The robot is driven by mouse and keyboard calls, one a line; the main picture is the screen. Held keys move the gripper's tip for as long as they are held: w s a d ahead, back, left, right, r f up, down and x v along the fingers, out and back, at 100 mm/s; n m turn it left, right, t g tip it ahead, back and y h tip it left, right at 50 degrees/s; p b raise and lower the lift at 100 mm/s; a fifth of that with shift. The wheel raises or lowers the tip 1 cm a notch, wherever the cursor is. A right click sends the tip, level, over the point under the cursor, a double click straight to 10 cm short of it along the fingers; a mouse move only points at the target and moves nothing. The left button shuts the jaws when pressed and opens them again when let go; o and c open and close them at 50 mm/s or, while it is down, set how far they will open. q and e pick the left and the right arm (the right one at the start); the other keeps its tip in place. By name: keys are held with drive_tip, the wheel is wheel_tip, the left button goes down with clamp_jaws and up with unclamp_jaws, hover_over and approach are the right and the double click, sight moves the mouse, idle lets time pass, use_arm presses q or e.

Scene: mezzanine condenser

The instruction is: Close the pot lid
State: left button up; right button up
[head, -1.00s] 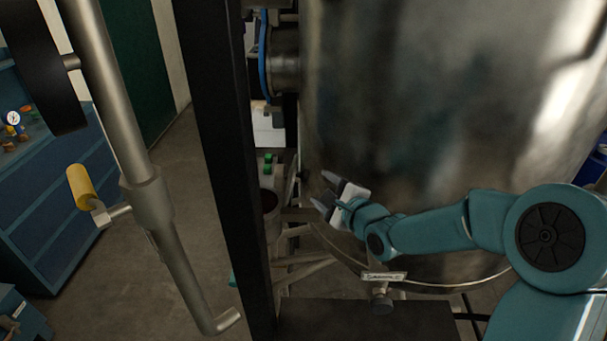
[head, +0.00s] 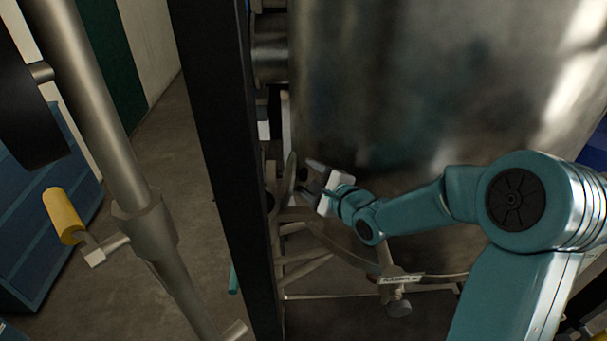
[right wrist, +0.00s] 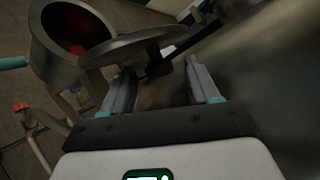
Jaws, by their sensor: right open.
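The pot (right wrist: 66,55) is a grey metal cylinder with a red interior, at the upper left of the right wrist view. Its lid (right wrist: 125,46) is a round grey disc, swung open and standing off the mouth on its right side. In the head view the lid (head: 290,176) shows as a thin, nearly edge-on oval beside the black post, and the pot is mostly hidden. My right gripper (head: 306,177) is open and empty, close to the right of the lid. In the right wrist view its fingers (right wrist: 163,88) point toward the lid's hinge side; contact cannot be told.
A large steel tank (head: 420,80) stands just behind my right gripper. A black post (head: 228,170) rises left of the pot. A grey pipe with a yellow handle (head: 64,215) is at the left. A labelled valve (head: 400,290) sits below my arm.

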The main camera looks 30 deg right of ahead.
drive_tip(key=shift+w+d+f, duration=0.15)
drive_tip(key=shift+w+f, duration=0.1)
drive_tip(key=shift+w, duration=0.15)
drive_tip(key=shift+s+r, duration=0.15)
drive_tip(key=shift+s, duration=0.15)
drive_tip(key=shift+c, duration=1.2)
clamp_jaws()
